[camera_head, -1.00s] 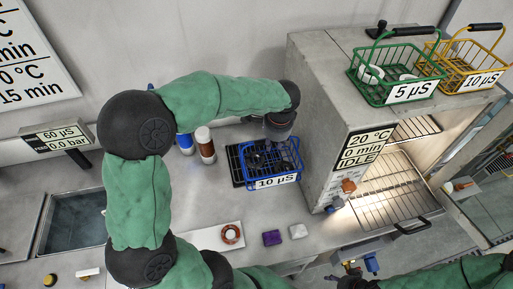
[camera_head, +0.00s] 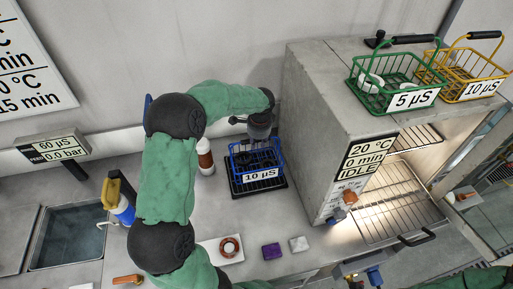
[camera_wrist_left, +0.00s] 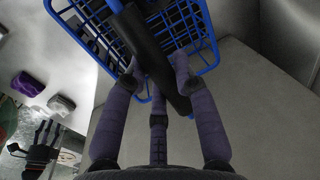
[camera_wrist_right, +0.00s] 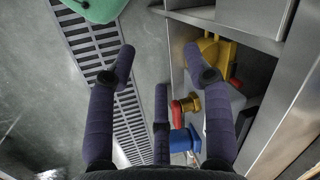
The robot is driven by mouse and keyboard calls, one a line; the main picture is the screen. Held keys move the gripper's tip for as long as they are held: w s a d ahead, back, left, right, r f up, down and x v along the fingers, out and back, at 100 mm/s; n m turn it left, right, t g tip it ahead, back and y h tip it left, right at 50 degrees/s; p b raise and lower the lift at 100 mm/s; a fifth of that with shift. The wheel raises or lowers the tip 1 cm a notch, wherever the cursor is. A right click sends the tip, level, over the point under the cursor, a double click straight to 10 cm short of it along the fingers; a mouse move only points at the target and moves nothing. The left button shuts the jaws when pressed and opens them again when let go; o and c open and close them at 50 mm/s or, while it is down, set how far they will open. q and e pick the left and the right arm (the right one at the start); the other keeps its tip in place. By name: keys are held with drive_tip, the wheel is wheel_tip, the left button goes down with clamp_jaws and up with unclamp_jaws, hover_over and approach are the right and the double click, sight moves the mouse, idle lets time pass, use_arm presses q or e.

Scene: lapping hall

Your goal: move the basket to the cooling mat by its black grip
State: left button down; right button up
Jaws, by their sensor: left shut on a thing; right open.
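The blue wire basket (camera_head: 262,163), labelled 10 µS, is upright over the black ribbed mat (camera_head: 277,184) on the bench. I cannot tell whether it touches the mat. Dark pieces show inside it. My left gripper (camera_head: 259,142) is above the basket, pointing down. In the left wrist view my left gripper (camera_wrist_left: 166,75) is shut on the black grip (camera_wrist_left: 145,42), with the blue basket wires (camera_wrist_left: 200,50) beyond. My right gripper (camera_wrist_right: 157,60) is open and empty in the right wrist view, over a floor grate.
A grey oven (camera_head: 320,120) with an open lit chamber stands right of the mat. Green (camera_head: 395,82) and yellow (camera_head: 465,80) baskets stand on top.

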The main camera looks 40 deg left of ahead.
use_arm(q)
drive_tip(key=shift+w+a+f, duration=0.25)
drive_tip(key=shift+a+f, duration=0.2)
drive_tip(key=shift+f, duration=0.1)
drive_tip(key=shift+f+b, duration=0.35)
drive_tip(key=shift+f, duration=1.25)
drive_tip(key=c, duration=1.4)
unclamp_jaws()
drive_tip(key=shift+f, duration=0.15)
drive_tip(key=o, duration=0.4)
drive_tip(key=r, duration=0.4)
drive_tip(key=s+d+r+p, duration=0.1)
drive_tip(key=r, duration=0.3)
drive_tip(key=r+p, duration=0.1)
drive_tip(key=r, duration=0.3)
drive_tip(key=shift+s+d+r, duration=0.1)
drive_tip(key=shift+s+d, duration=0.15)
drive_tip(key=shift+d, duration=0.15)
